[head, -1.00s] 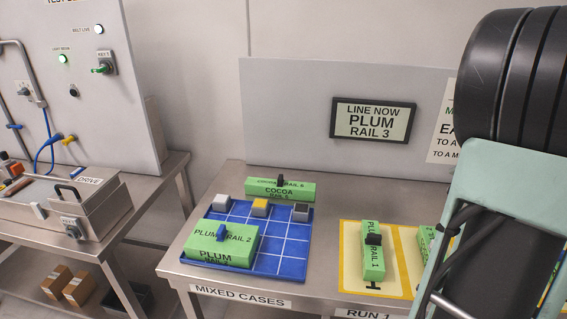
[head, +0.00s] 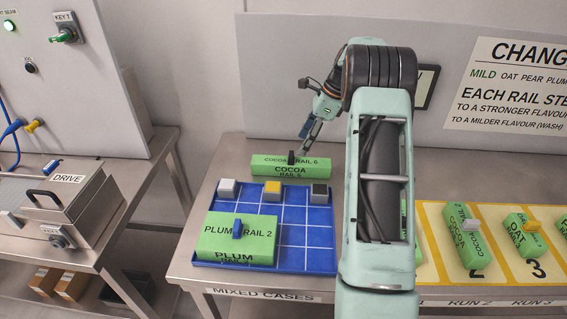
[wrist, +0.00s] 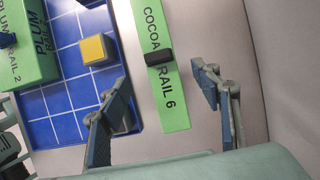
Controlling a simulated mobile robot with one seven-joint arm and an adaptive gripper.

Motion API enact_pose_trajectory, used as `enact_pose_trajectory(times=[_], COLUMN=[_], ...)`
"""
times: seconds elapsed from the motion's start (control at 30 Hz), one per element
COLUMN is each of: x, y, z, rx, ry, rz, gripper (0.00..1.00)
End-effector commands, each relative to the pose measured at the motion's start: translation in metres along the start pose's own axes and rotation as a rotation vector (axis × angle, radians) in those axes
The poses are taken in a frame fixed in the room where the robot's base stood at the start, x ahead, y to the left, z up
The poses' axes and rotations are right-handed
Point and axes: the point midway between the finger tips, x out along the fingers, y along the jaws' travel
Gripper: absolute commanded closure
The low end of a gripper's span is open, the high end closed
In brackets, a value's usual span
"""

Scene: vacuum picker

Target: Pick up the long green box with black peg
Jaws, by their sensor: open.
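The long green box (head: 278,168), labelled COCOA RAIL 6, lies on the table along the back edge of the blue gridded tray. Its black peg (head: 291,157) stands upright at the middle of its top. My gripper (wrist: 160,77) is open and empty. In the wrist view the green box (wrist: 176,112) and its black peg (wrist: 158,57) show between the two fingers, beyond them.
The blue tray (head: 292,232) holds a wide green PLUM RAIL 2 box (head: 238,238) with a blue peg and three small blocks along its back row. More green boxes, including COCOA (head: 470,235) and OAT (head: 524,235), lie on yellow mats at right.

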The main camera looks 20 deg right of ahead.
Motion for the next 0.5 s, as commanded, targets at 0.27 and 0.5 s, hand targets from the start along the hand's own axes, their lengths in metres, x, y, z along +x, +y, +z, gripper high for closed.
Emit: enact_pose_trajectory(times=[0.27,0.5], x=[0.042,0.063], y=[0.001,0.001], z=[0.001,0.003], rx=[0.001,0.0], ry=[-0.001,-0.001], rz=[0.004,0.006], gripper=[0.42,0.42])
